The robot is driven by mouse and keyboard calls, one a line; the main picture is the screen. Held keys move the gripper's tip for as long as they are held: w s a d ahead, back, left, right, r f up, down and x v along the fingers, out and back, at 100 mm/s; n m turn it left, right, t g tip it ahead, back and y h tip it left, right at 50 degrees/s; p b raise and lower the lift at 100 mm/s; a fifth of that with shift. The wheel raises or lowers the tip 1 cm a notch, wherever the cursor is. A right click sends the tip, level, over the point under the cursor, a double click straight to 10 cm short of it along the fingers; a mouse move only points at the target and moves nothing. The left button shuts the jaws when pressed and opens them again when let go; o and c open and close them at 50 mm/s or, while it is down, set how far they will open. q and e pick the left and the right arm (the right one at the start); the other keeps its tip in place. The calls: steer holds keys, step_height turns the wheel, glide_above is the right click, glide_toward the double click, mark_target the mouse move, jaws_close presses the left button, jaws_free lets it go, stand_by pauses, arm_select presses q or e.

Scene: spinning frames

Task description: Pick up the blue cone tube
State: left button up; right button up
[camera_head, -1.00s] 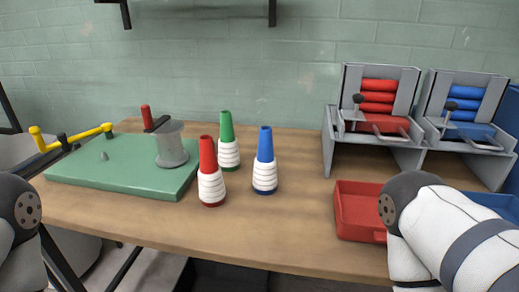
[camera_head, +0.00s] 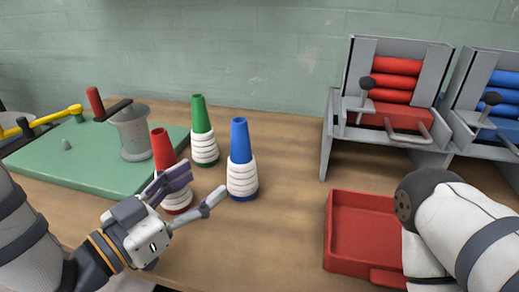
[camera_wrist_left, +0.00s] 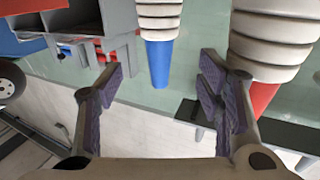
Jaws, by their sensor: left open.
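The blue cone tube (camera_head: 240,140) stands upright on the table, white thread wound around its lower part. It also shows upside down in the left wrist view (camera_wrist_left: 158,60), between the finger lines and beyond the tips. My left gripper (camera_head: 203,187) is open and empty, to the left of and nearer than the blue cone, apart from it. In the left wrist view its fingers (camera_wrist_left: 162,85) are spread. One finger covers part of the red cone tube (camera_head: 163,147), which also shows in the left wrist view (camera_wrist_left: 264,95). My right gripper is out of view.
A green cone tube (camera_head: 201,115) stands behind, between the red and blue ones. A green board (camera_head: 85,165) with a metal spool (camera_head: 132,135) lies left. A red tray (camera_head: 365,235) and a rack with red rolls (camera_head: 395,85) are right. Table right of the blue cone is clear.

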mark_target(234, 157)
arm_select(q)
steer(key=x, duration=1.1)
steer(key=shift+w+d+r, duration=0.15)
steer(key=shift+d, duration=0.05)
steer(key=c, duration=1.2)
